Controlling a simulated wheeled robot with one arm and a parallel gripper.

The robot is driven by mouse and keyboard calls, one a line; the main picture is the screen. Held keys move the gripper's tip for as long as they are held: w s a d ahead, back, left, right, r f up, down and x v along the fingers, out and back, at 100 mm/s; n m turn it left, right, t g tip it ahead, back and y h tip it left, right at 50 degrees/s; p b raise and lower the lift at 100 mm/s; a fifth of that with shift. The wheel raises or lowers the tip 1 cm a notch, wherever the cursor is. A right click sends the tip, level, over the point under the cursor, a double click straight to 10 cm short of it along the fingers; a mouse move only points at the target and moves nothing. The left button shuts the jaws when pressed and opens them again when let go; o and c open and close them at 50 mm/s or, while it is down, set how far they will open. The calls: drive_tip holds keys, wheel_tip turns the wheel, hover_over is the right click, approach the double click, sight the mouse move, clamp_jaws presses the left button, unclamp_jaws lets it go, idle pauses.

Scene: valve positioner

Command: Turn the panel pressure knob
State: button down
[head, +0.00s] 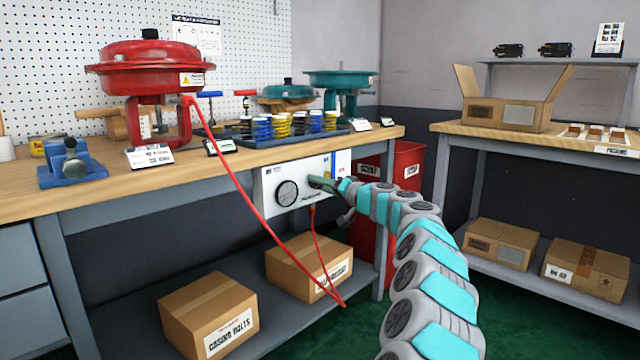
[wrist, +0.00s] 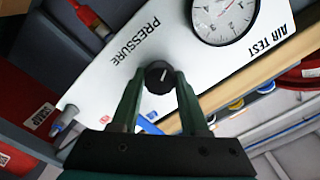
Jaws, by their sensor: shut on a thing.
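The white air test panel (head: 262,190) hangs under the front edge of the workbench, with a round gauge (head: 287,193) on its left part. My gripper (head: 322,183) is at the right part of the panel and hides the knob in the head view. In the wrist view the black pressure knob (wrist: 158,77) with a white pointer line sits between the two green fingers of my gripper (wrist: 160,85), which are shut on it. The word PRESSURE is printed beside the knob, and the gauge (wrist: 222,15) shows at the top.
A red hose (head: 250,200) runs from the red actuator (head: 150,75) down below the bench, and another drops from the panel. A red bin (head: 408,165) stands behind my arm. Cardboard boxes (head: 208,310) sit on the lower shelf. A second bench (head: 540,140) is at right.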

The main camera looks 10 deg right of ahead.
drive_tip(key=shift+f+m+p, duration=0.1)
drive_tip(key=shift+m+p, duration=5.4)
drive_tip(key=shift+m, duration=3.2)
drive_tip(key=shift+f, duration=0.1)
drive_tip(key=shift+c, duration=2)
unclamp_jaws()
drive_tip(key=shift+d, duration=0.1)
drive_tip(key=v, duration=0.7)
drive_tip(key=shift+s, duration=0.3)
